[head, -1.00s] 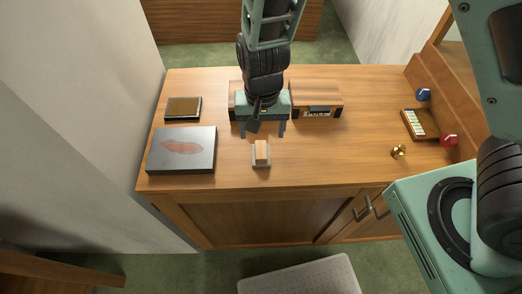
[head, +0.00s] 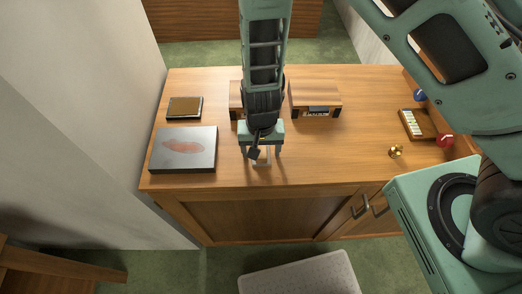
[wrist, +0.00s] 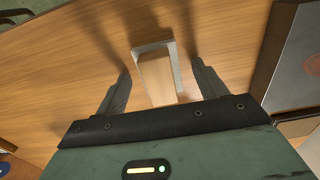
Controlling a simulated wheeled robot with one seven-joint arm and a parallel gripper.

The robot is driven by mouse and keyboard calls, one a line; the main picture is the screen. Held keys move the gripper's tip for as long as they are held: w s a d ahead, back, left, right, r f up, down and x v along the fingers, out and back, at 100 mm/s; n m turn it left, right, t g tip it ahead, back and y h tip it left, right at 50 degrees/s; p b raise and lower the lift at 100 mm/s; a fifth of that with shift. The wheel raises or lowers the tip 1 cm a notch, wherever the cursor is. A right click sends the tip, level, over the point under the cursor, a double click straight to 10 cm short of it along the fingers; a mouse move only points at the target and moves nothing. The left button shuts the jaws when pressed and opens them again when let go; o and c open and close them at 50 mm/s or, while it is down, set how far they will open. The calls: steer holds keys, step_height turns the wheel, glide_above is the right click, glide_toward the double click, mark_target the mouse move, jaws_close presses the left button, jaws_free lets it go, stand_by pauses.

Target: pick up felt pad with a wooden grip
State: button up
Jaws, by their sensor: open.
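The felt pad with a wooden grip (head: 262,163) stands on the desk near its front edge, a pale wooden block on a grey base. In the head view my gripper partly covers it. In the wrist view the pad (wrist: 157,76) lies between the two fingers, with a gap on each side. My gripper (head: 261,152) is open over the pad and points down; its fingers (wrist: 160,68) do not appear to touch it.
A grey slab with a reddish patch (head: 184,135) lies left of the pad, with a small brown-topped tray (head: 185,107) behind it. Wooden boxes (head: 316,100) stand behind. A brass piece (head: 396,151), a red knob (head: 445,141) and a case (head: 416,124) are at right.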

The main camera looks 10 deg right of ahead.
mark_target(261, 148)
steer(key=c, duration=1.1)
steer(key=shift+r, duration=0.1)
step_height(261, 148, up, 10)
steer(key=shift+f+b, duration=0.1)
steer(key=shift+b, duration=0.45)
steer(key=shift+o, duration=0.7)
